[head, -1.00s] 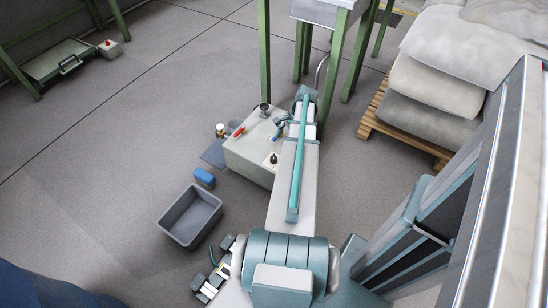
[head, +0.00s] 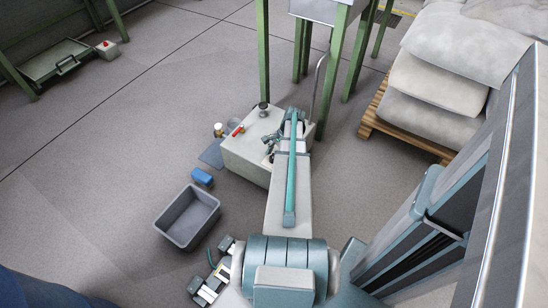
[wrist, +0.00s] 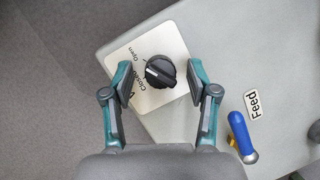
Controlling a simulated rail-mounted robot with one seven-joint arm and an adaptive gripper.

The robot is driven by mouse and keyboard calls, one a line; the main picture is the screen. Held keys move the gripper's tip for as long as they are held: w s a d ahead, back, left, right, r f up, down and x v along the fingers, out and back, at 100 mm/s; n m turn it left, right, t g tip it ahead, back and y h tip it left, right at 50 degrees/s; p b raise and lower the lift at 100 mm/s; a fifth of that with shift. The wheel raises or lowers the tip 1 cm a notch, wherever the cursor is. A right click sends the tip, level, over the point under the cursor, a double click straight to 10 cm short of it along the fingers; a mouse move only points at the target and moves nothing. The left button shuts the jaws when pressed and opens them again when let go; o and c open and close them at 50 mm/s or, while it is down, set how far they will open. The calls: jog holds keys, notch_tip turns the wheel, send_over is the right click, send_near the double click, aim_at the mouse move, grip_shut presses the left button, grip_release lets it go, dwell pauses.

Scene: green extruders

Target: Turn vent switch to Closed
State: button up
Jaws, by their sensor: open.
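The vent switch (wrist: 161,72) is a round black knob on a white plate (wrist: 169,38) marked Open and Closed, on the grey box (head: 245,160). In the wrist view a pale mark on the knob is on its left side, toward the labels; I cannot tell exactly which word it points to. My gripper (wrist: 158,74) is open, with one finger on each side of the knob and gaps visible. Whether the fingertips are down at knob height is unclear. In the head view my gripper and arm hide the switch.
A blue-handled Feed valve (wrist: 239,132) is close to the right finger. A red-handled valve (head: 238,130) and a dark round fitting (head: 263,108) are on the box's far side. A grey bin (head: 188,217) and a blue object (head: 203,177) lie on the floor to the left.

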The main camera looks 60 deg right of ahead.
grip_shut()
dwell(0.4)
